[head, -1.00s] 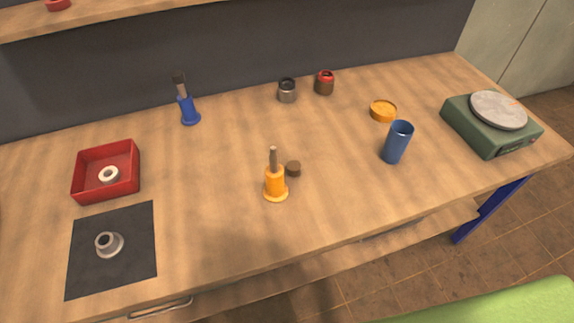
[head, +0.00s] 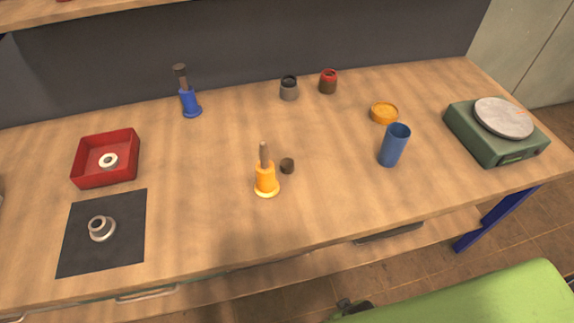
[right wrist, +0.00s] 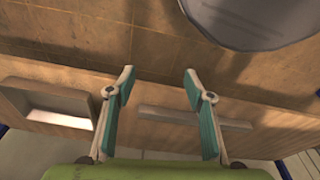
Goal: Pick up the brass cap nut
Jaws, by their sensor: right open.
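I cannot identify the brass cap nut for certain. A small dark brown round piece (head: 287,166) lies on the bench just right of an orange holder (head: 266,182) with a wooden handle standing in it. A grey metal flanged fitting (head: 101,229) sits on the dark mat (head: 75,255) at the left. My right gripper (right wrist: 160,75) is open and empty in the right wrist view, with its two teal-lined fingers apart. It is away from the objects on the bench. My left gripper is not in view.
A red tray (head: 78,172) holds a white ring. A blue holder (head: 190,103), two small jars (head: 289,88) (head: 328,82), an orange dish (head: 384,113), a blue cup (head: 394,145) and a green scale (head: 485,140) stand on the bench. The front middle of the bench is clear.

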